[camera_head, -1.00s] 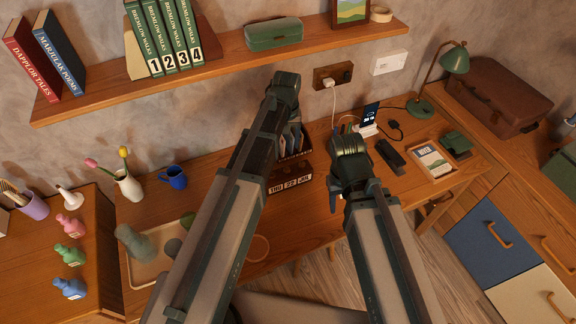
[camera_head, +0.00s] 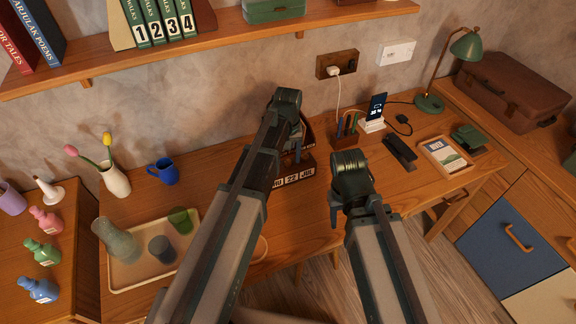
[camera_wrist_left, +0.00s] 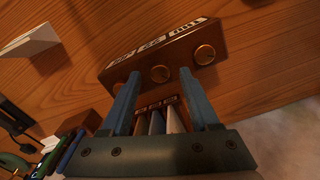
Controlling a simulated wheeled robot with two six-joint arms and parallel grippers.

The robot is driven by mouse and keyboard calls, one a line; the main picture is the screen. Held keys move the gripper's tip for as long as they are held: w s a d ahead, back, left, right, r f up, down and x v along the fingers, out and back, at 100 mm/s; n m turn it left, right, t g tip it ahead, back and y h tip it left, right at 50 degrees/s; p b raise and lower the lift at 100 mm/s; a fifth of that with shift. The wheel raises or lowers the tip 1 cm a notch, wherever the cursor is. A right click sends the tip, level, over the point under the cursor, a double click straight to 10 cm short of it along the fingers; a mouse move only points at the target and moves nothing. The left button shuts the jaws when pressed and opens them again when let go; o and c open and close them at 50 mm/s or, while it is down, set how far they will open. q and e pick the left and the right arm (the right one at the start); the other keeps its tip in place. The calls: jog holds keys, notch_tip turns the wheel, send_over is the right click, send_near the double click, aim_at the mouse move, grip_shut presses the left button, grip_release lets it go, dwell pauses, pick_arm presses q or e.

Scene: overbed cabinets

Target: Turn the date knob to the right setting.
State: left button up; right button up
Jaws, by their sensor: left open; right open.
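The date block is a wooden desk calendar (camera_head: 294,179) showing 22 and JUL in the head view; my left arm partly covers its weekday window. In the left wrist view the calendar (camera_wrist_left: 135,62) appears upside down, with brass knobs along its edge. The middle knob (camera_wrist_left: 160,74), by the 22 window, lies between my left gripper's (camera_wrist_left: 160,82) two blue fingers as seen there. The fingers are apart; I cannot tell whether they touch it. Another brass knob (camera_wrist_left: 205,55) is outside the right finger. My right gripper (camera_head: 338,214) is right of the calendar, its fingers barely visible, holding nothing I can see.
A pen holder (camera_head: 345,137), a phone on a stand (camera_head: 376,108) and a black stapler-like object (camera_head: 400,149) stand right of the calendar. A tray (camera_head: 135,278) with glasses is at left. The shelf (camera_head: 210,55) overhangs the back.

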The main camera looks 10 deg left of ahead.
pick_arm(q)
jog(key=shift+f, duration=0.55)
pick_arm(e)
jog(key=shift+f, duration=0.5)
pick_arm(q)
jog(key=shift+c, duration=0.2)
grip_shut()
jog(key=m, duration=0.4)
jog(key=shift+m, duration=0.4)
